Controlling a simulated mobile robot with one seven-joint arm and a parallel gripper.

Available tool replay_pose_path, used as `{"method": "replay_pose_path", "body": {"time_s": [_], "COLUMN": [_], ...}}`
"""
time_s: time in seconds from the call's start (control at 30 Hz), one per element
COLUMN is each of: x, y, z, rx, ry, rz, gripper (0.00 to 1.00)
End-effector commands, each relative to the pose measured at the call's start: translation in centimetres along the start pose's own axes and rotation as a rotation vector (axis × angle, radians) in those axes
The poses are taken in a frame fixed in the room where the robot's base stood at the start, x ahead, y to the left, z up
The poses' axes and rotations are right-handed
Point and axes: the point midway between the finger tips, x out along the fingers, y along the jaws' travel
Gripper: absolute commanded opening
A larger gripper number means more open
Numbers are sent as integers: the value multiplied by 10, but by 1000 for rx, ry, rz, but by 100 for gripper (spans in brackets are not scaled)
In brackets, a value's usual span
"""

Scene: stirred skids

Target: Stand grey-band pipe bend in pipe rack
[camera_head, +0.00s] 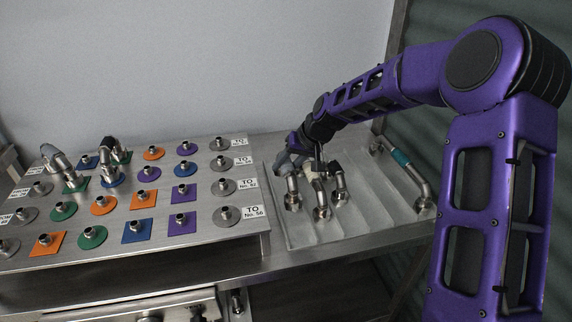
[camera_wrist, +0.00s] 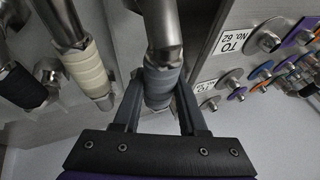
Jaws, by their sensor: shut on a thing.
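The grey-band pipe bend (camera_head: 292,187) is at the left side of the grey channelled tray (camera_head: 378,226), which looks to be the pipe rack. Its flanged end points down toward the viewer; I cannot tell whether it touches the tray. My gripper (camera_head: 291,158) is at its upper part. In the wrist view, both fingers of my gripper (camera_wrist: 158,100) are shut around the grey band (camera_wrist: 160,82). The bend's far end is hidden by the gripper.
A cream-band bend (camera_wrist: 88,70) and a black-band bend (camera_wrist: 20,85) are close beside it in the tray. A teal-band bend (camera_head: 402,160) lies at the right. A panel (camera_head: 120,237) with coloured ports and two fitted bends stands left.

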Motion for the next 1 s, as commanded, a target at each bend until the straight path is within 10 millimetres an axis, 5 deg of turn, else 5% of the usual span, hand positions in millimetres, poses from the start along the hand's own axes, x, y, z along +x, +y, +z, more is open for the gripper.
{"method": "replay_pose_path", "body": {"time_s": [1.0], "x": [29], "y": [12], "z": [11], "rx": [0], "ry": [2], "rz": [-1], "gripper": [0]}}
